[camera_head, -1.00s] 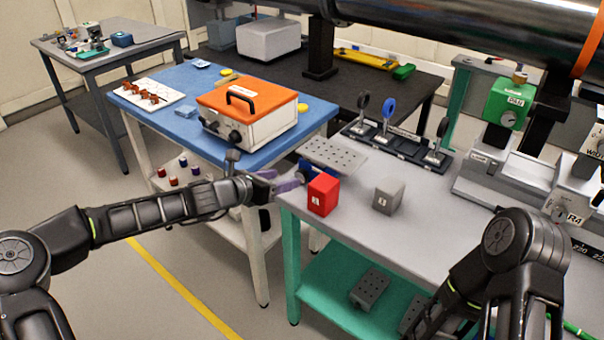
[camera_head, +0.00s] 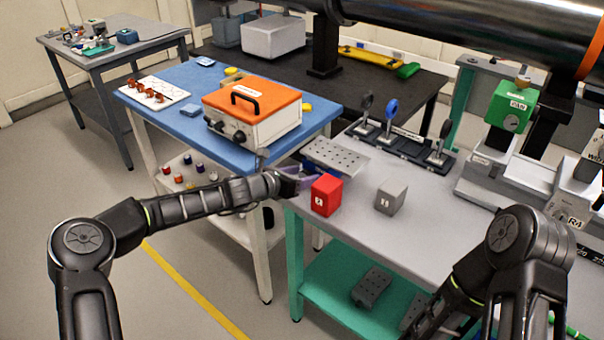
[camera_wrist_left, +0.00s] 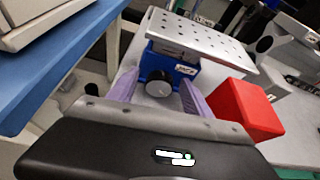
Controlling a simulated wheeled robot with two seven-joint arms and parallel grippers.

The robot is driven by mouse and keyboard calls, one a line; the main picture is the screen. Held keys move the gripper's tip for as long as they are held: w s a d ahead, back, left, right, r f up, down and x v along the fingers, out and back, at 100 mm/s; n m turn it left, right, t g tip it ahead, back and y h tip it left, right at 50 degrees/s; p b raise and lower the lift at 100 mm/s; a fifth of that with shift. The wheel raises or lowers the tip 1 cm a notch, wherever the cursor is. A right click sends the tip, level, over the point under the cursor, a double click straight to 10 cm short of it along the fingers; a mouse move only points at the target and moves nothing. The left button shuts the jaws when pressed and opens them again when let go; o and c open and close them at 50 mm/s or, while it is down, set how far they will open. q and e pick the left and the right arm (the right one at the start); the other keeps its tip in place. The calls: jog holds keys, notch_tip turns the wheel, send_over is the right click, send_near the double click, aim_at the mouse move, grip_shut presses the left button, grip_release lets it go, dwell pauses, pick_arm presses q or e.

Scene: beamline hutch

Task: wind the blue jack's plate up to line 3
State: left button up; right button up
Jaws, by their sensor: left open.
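The blue jack (camera_wrist_left: 182,68) stands at the near left corner of the grey bench, under a perforated metal plate (camera_head: 335,156) that also shows in the left wrist view (camera_wrist_left: 200,38). Its dark round knob with a grey face (camera_wrist_left: 158,84) points toward my left gripper (camera_head: 297,174). In the left wrist view the gripper's purple fingers (camera_wrist_left: 158,92) are open, one on each side of the knob, with gaps visible. In the head view my gripper and the red block hide most of the jack body. No numbered height lines are readable. My right gripper is not visible.
A red block (camera_head: 326,196) stands close to the right of my left gripper, with a grey block (camera_head: 391,198) farther right. An orange-lidded box (camera_head: 252,110) sits on the blue table (camera_head: 175,82) to the left. A black rack (camera_head: 400,142) lies behind the plate.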

pick_arm(q)
grip_shut()
dwell(0.6)
